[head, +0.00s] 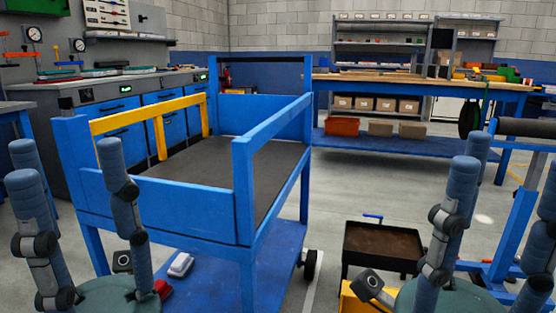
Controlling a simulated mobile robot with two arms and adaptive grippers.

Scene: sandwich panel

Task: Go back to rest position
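My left gripper (68,168) is in the lower left of the head view. Its grey-blue fingers point up from a round green palm and stand well apart. Nothing is held between them; the blue cart's corner post shows behind. My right gripper (506,185) is in the lower right, also with its fingers up and spread, and is partly cut off by the picture's right and bottom edges. A blue stand shows behind its fingers, and I see nothing held there.
A blue cart (185,208) with a yellow inner rail stands ahead, left of centre. A brown tray (382,240) stands low, left of my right gripper. A grey workbench (75,95) is at the left. A blue table (425,82) is at the back. Floor between cart and tray is clear.

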